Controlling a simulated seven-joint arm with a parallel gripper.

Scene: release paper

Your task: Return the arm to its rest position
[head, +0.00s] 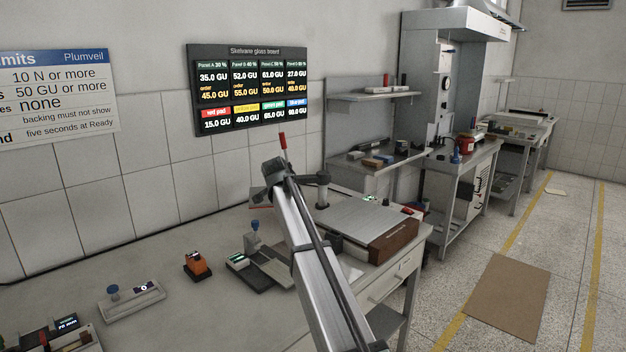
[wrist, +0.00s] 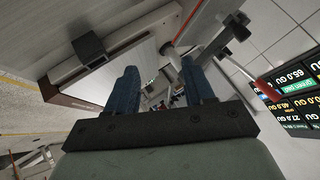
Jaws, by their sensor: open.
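My gripper (wrist: 160,80) shows in the wrist view. Its two blue fingers stand apart with nothing held between them. In the head view my silver arm reaches up from the bottom edge over the bench, ending at a dark joint near the wall. I cannot make out the fingers in the head view. The wrist view is steeply tilted, with a grey flat-topped device (wrist: 105,65) beyond the fingers at left.
The bench (head: 205,310) carries an orange-and-black device (head: 197,266), a grey unit with a blue knob (head: 132,298) and a flat-topped device with a brown front (head: 395,240) beside my arm. The gloss board (head: 250,88) hangs behind. A brown mat (head: 503,298) lies on the floor.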

